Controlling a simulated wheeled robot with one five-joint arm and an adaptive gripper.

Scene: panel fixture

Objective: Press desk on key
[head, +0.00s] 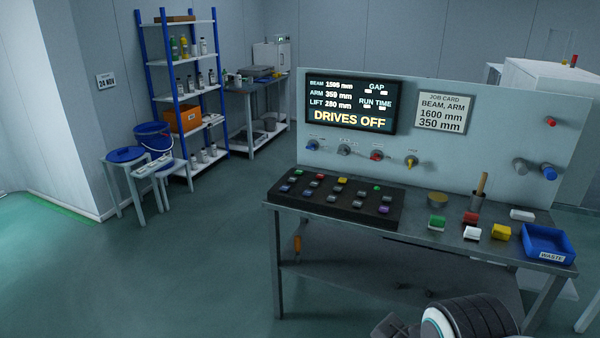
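A black key desk (332,199) lies on the left part of the metal bench. It carries rows of small keys, mostly grey, with a red key (320,177), a yellow key (342,180), a green key (377,188) and a purple key (383,209). Key labels are too small to read, so I cannot tell which is the desk on key. The screen (350,104) on the panel above reads "DRIVES OFF". Part of my arm shows at the bottom edge, right of centre, in front of the bench. I cannot see my gripper's fingers.
The panel (480,165) behind the desk bears several knobs and a job card (444,113). Coloured blocks, a tin (437,198) and a blue waste tray (549,245) occupy the bench's right side. Shelves (182,90) and stools stand back left. The left floor is clear.

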